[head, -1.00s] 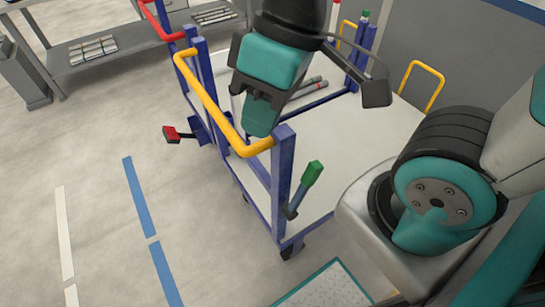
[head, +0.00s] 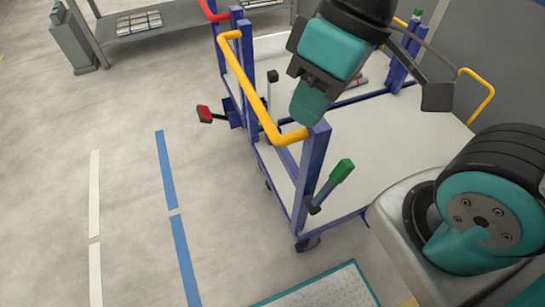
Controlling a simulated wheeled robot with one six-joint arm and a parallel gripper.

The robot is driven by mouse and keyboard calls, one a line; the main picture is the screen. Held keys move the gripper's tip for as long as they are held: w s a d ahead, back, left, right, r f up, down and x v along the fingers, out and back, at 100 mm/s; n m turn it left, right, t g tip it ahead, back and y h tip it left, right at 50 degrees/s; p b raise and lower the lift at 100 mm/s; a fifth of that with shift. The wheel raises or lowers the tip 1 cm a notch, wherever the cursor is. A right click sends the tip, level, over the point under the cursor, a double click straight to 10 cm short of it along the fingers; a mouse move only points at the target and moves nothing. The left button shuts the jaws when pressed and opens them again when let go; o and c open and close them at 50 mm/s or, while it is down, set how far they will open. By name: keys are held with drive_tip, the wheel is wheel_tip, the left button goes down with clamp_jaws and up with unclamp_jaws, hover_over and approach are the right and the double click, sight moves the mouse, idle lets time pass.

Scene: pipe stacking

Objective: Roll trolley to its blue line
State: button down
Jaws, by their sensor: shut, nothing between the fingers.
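The trolley has a white deck (head: 375,130), blue posts and a yellow push handle (head: 250,82) on its left end. It stands on casters, right of the blue line (head: 183,255) on the floor, with bare floor between them. A red pedal (head: 204,114) sticks out from its left side. A green-tipped lever (head: 342,171) leans at its near corner. My gripper (head: 306,112) is shut and empty, with its fingertips close to the near end of the yellow handle. I cannot tell whether they touch.
A white line (head: 94,205) runs left of the blue line. A grey workbench (head: 150,30) with stacked pieces stands at the back left, beside a grey bin (head: 73,40). A teal-edged plate (head: 325,290) lies in front. The left floor is clear.

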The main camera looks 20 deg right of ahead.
drive_tip(key=c, duration=1.8)
unclamp_jaws()
drive_tip(key=shift+c, duration=0.2)
drive_tip(key=o, duration=0.4)
drive_tip(key=shift+w+r, duration=0.15)
drive_tip(key=shift+w, duration=0.05)
drive_tip(key=o, duration=0.5)
drive_tip(key=shift+m+h, duration=0.4)
drive_tip(key=shift+h, duration=0.2)
drive_tip(key=w, duration=0.1)
drive_tip(key=w+r+p, duration=0.1)
drive_tip(key=w, duration=0.1)
drive_tip(key=w+r+p, duration=0.1)
drive_tip(key=w, duration=0.1)
drive_tip(key=shift+w+d, duration=0.1)
drive_tip(key=m+h+p, duration=0.5)
drive_tip(key=m+p, duration=0.1)
drive_tip(key=p, duration=0.1)
hover_over(240, 72)
drive_tip(key=a, duration=0.3)
drive_tip(key=d+f+p, duration=0.1)
drive_tip(key=f, duration=0.4)
drive_tip(key=d+f, duration=0.1)
drive_tip(key=f, duration=0.4)
drive_tip(key=f+p, duration=0.1)
drive_tip(key=f, duration=0.5)
drive_tip(key=shift+d+p, duration=0.35)
drive_tip(key=shift+d, duration=0.05)
drive_tip(key=shift+c, duration=0.6)
clamp_jaws()
